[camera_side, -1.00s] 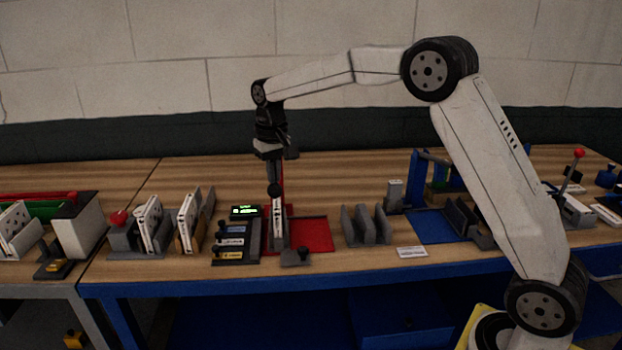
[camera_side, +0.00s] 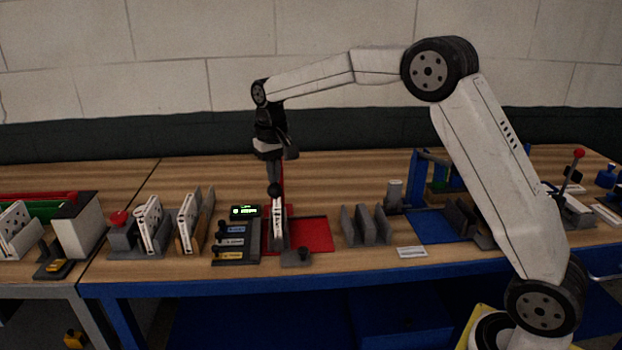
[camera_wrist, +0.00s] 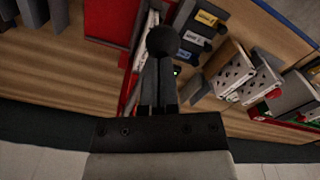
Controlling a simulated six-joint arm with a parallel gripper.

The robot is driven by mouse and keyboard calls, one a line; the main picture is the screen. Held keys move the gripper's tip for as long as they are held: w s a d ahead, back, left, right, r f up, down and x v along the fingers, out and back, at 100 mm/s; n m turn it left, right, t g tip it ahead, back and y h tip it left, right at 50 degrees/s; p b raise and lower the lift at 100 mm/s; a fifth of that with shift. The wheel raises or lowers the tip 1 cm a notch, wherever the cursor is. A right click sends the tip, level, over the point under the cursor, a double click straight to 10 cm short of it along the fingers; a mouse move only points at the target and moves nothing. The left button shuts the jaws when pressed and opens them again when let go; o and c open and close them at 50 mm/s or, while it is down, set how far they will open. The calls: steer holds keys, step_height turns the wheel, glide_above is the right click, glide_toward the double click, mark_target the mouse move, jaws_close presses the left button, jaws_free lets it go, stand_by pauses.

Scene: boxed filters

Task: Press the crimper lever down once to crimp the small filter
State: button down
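A red crimping station, with an upright red post, stands on a red mat (camera_side: 316,236) near the middle of the table. Its lever ends in a black ball knob (camera_side: 274,190), which also shows in the wrist view (camera_wrist: 163,40). A narrow white piece with dark marks (camera_side: 278,214), likely the small filter, shows just below the knob. My gripper (camera_side: 273,177) points down directly above the knob, its fingers together and holding nothing. In the wrist view the fingertips (camera_wrist: 159,62) meet the knob's outline. I cannot tell whether they touch it. The crimper's jaws are hidden.
A dark rack with labelled slots and a green-lit display (camera_side: 245,211) stands close on the left. A grey slotted holder (camera_side: 366,226) stands to the right, beyond bare mat. A red-knobbed lever (camera_side: 579,153) stands at far right. Boxed filters (camera_side: 150,222) stand at left.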

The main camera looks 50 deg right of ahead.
step_height(320, 180, up, 9)
stand_by(1.3)
steer(key=shift+f, duration=0.1)
steer(key=shift+s+f, duration=0.1)
steer(key=s+a+f+n+t, duration=0.1)
steer(key=s+f, duration=0.9)
steer(key=s, duration=0.2)
steer(key=s+a+f+n+t, duration=0.1)
steer(key=s+a+f+n, duration=0.1)
steer(key=s+f, duration=0.7)
steer(key=s, duration=0.4)
steer(key=shift+a+f+t, duration=0.2)
steer(key=shift+f+t, duration=0.1)
steer(key=shift+f, duration=0.05)
